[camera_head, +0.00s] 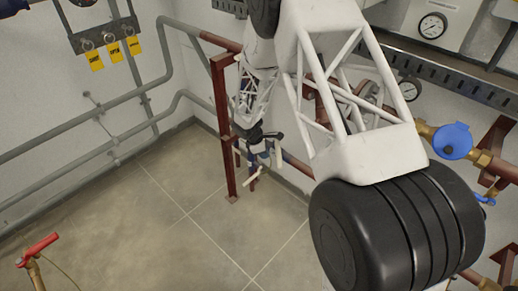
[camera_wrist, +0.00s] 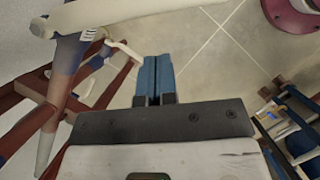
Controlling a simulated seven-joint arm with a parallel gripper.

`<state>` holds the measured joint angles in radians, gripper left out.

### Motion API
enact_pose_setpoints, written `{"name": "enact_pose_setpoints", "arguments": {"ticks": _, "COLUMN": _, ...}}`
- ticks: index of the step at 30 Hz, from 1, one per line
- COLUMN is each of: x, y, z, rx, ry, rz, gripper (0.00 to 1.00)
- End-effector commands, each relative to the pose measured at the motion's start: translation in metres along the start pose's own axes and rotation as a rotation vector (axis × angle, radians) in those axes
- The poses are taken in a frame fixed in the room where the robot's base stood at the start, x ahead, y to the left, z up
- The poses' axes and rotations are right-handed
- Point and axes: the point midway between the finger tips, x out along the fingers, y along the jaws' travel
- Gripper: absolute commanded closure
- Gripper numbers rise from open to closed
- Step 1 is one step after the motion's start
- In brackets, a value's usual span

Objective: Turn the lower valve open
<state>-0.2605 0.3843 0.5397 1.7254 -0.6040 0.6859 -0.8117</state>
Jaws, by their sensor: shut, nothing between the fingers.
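My gripper (camera_wrist: 155,76) shows in the wrist view with its two blue fingers side by side and shut, nothing between them. In the head view its end (camera_head: 262,150) is small and partly covered by my arm, beside a dark red post. A pale lever-like handle (camera_head: 254,177) shows just below it there. In the wrist view a pale bent handle (camera_wrist: 125,48) lies left of the fingertips, apart from them in the picture, near a blue-grey pipe (camera_wrist: 70,55). I cannot tell for sure which handle is the lower valve, nor its exact position.
The dark red post (camera_head: 222,130) and wall pipes stand close to my gripper. A red lever (camera_head: 38,248) is at the lower left. Yellow tags (camera_head: 115,50) hang on the wall. The floor (camera_head: 170,215) is clear.

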Motion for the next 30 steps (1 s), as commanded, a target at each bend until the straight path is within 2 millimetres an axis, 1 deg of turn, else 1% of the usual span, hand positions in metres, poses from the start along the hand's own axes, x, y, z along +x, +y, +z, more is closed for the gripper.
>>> {"name": "enact_pose_setpoints", "arguments": {"ticks": 1, "x": 0.001, "y": 0.001, "z": 0.008, "rx": 0.004, "ry": 0.001, "rz": 0.001, "gripper": 1.0}}
{"name": "enact_pose_setpoints", "arguments": {"ticks": 3, "x": 0.004, "y": 0.001, "z": 0.015, "rx": 0.004, "ry": 0.001, "rz": 0.001, "gripper": 1.0}}
{"name": "enact_pose_setpoints", "arguments": {"ticks": 9, "x": 0.008, "y": 0.001, "z": 0.027, "rx": 0.001, "ry": 0.0, "rz": 0.001, "gripper": 1.0}}
{"name": "enact_pose_setpoints", "arguments": {"ticks": 30, "x": 0.011, "y": 0.0, "z": 0.033, "rx": -0.021, "ry": 0.001, "rz": 0.011, "gripper": 1.0}}
